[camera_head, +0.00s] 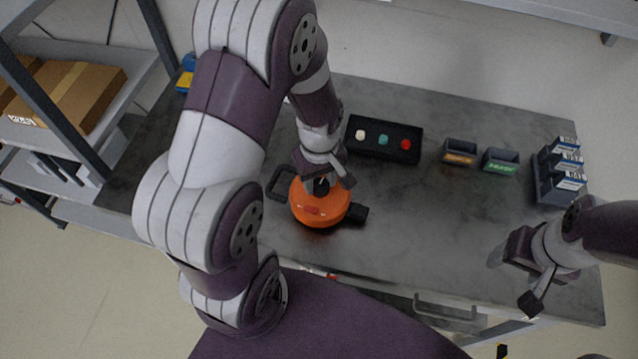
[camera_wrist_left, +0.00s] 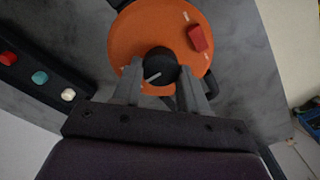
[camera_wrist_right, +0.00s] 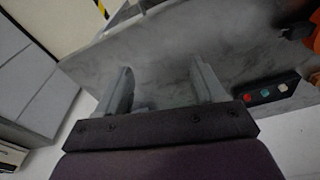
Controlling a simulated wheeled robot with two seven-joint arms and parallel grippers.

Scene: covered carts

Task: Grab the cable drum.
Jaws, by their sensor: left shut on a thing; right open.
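The cable drum (camera_head: 313,212) is orange and round with a black handle frame, and stands on the dark grey table. It fills the upper middle of the left wrist view (camera_wrist_left: 150,30), with a red switch and a black central knob (camera_wrist_left: 160,66). My left gripper (camera_head: 322,184) is over the drum from above. In the left wrist view its fingers (camera_wrist_left: 163,88) are shut on the knob, one on each side. My right gripper (camera_head: 514,277) is open and empty above the right part of the table. Part of the drum shows at the edge of the right wrist view (camera_wrist_right: 312,38).
A black box with white, teal and red buttons (camera_head: 383,153) lies behind the drum. Two small labelled bins (camera_head: 460,145) and a grey rack (camera_head: 558,190) stand to the right. Shelves with cardboard (camera_head: 95,95) are at left. The table's middle right is clear.

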